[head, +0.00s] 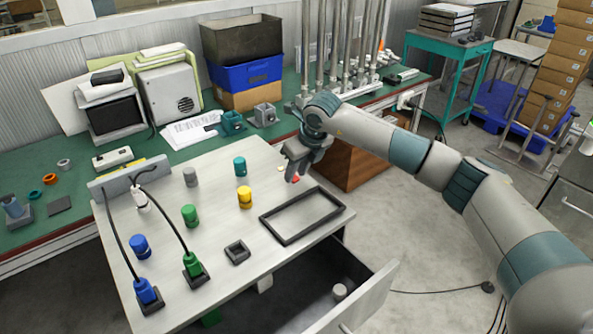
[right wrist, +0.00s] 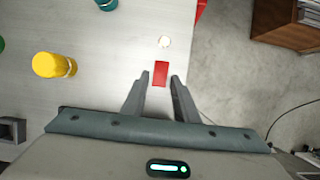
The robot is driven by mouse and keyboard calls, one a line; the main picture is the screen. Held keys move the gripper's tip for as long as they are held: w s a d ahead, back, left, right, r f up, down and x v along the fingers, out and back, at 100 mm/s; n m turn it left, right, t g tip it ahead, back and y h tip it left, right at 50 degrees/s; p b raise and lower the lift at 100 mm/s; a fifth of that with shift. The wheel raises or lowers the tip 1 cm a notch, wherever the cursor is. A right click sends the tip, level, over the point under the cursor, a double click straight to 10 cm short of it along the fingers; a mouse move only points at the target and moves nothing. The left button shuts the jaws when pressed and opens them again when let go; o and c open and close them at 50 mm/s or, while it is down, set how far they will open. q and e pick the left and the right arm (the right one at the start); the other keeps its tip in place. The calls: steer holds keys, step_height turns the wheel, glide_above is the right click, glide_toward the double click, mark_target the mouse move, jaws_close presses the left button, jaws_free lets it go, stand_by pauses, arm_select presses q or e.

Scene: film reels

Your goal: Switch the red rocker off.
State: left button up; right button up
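The red rocker (right wrist: 160,73) is a small red rectangle on the pale table top near its right edge. It lies between the fingertips of my right gripper (right wrist: 158,88) in the right wrist view. Those fingers are open with a gap on each side of the rocker. In the head view my right gripper (head: 297,166) hangs over the table's far right corner, and only a small red bit of the rocker (head: 295,179) shows below it. Which way the rocker is tipped is too small to tell. My left gripper is not in view.
A small pale round spot (right wrist: 164,41) lies just beyond the rocker. A yellow cylinder (head: 245,197), a teal cylinder (head: 240,167) and an empty dark frame (head: 303,215) are nearby on the table. A drawer (head: 352,300) stands open in front. Cables run at the table's left.

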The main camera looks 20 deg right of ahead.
jaws_close()
steer(key=shift+w+a+r+g+h, duration=0.15)
steer(key=shift+w+g+h, duration=0.1)
steer(key=shift+g, duration=0.4)
steer(key=shift+w+a+r+g+h, duration=0.1)
steer(key=shift+w+g+h, duration=0.15)
steer(key=shift+g, duration=0.4)
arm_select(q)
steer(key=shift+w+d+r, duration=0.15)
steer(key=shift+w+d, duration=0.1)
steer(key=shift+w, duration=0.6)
arm_select(e)
steer(key=shift+w+g, duration=0.15)
steer(key=shift+g, duration=0.55)
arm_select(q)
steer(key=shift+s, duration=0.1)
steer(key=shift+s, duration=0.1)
arm_select(e)
steer(key=shift+o, duration=2.2)
jaws_free()
steer(key=shift+r, duration=0.1)
